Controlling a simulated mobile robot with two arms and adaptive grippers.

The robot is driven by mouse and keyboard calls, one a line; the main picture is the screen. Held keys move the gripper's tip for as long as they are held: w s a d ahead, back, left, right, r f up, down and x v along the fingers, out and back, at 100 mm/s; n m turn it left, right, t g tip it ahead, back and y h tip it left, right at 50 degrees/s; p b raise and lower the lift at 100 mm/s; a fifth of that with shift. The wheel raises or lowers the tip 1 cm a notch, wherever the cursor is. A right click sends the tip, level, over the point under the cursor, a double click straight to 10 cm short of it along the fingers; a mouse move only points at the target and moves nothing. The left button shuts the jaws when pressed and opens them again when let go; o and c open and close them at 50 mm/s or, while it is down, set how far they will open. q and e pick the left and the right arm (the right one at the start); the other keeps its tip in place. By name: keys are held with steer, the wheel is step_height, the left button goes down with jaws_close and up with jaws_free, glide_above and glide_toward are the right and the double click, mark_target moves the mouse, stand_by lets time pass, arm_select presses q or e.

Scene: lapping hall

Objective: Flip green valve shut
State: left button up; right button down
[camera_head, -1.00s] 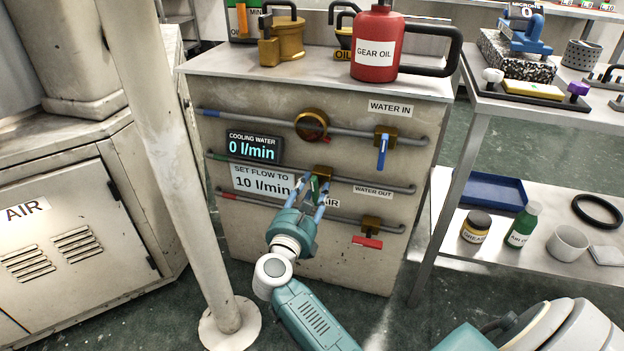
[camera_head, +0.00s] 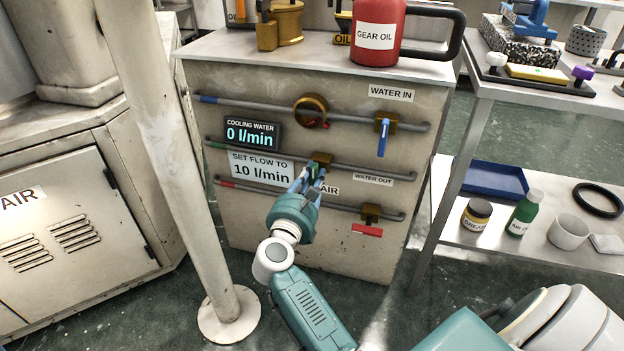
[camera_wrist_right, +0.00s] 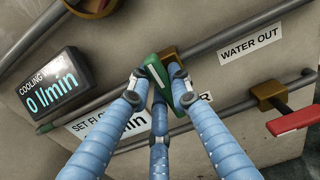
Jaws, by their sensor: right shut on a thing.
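The green valve has a brass body (camera_head: 321,160) on the middle pipe of the cabinet front. Its green lever (camera_wrist_right: 155,69) shows between my fingers in the right wrist view and appears to lie across the pipe, not along it. My right gripper (camera_head: 312,182) reaches up from below and is shut on this lever; its blue fingers (camera_wrist_right: 160,88) hide part of it. The display (camera_head: 251,133) reads "COOLING WATER 0 l/min". A sign (camera_head: 262,171) below it says "SET FLOW TO 10 l/min". My left gripper is not in view.
A blue-handled valve (camera_head: 382,137) hangs down on the upper pipe. A red-handled valve (camera_head: 367,230) sits on the lower pipe, its lever horizontal. A pale post (camera_head: 170,150) stands left of my right arm. A shelf table (camera_head: 470,235) stands at right.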

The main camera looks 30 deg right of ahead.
steer(key=c, duration=1.6)
jaws_free()
steer(key=shift+o, duration=0.2)
